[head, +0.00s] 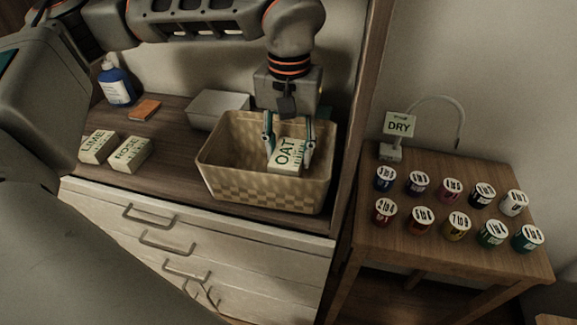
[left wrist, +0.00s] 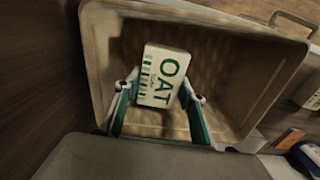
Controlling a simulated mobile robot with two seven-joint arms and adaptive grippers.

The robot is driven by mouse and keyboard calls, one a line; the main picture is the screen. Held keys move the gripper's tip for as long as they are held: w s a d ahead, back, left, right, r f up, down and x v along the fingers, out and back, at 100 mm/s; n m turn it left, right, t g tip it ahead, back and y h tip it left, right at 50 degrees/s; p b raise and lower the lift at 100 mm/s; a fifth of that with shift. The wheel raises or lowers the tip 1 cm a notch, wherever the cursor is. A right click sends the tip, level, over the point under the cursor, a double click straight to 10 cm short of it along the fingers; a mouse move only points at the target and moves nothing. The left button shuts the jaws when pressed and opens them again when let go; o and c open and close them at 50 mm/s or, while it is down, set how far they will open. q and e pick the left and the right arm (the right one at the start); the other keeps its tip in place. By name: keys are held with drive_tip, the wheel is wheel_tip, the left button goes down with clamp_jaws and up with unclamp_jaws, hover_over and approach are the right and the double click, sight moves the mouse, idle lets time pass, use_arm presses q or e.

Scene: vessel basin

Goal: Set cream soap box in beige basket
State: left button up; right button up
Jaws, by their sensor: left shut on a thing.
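The cream soap box, marked OAT (head: 286,154), is inside the beige basket (head: 262,187), towards its right side. In the left wrist view the box (left wrist: 163,77) shows its lettered top between the fingers, with the basket wall (left wrist: 262,78) around it. My left gripper (head: 288,148) reaches down into the basket and is shut on the box. Its fingers also show on either side of the box in the left wrist view (left wrist: 160,90). Whether the box touches the basket floor cannot be told. My right gripper is not in view.
LIME (head: 98,147) and ROSE (head: 130,154) boxes stand left of the basket. A blue bottle (head: 117,86), an orange block (head: 145,110) and a grey box (head: 215,108) are behind. A side table at right holds several lidded jars (head: 457,222) and a DRY sign (head: 399,125).

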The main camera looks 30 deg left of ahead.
sight(289, 150)
use_arm(q)
drive_tip(key=shift+w+f, duration=0.1)
drive_tip(key=shift+f, duration=2.1)
drive_tip(key=shift+f, duration=0.1)
drive_tip(key=o, duration=1.1)
drive_tip(key=shift+o, duration=0.2)
wheel_tip(289, 150, up, 12)
drive_tip(key=shift+r+p, duration=0.15)
drive_tip(key=shift+p, duration=0.3)
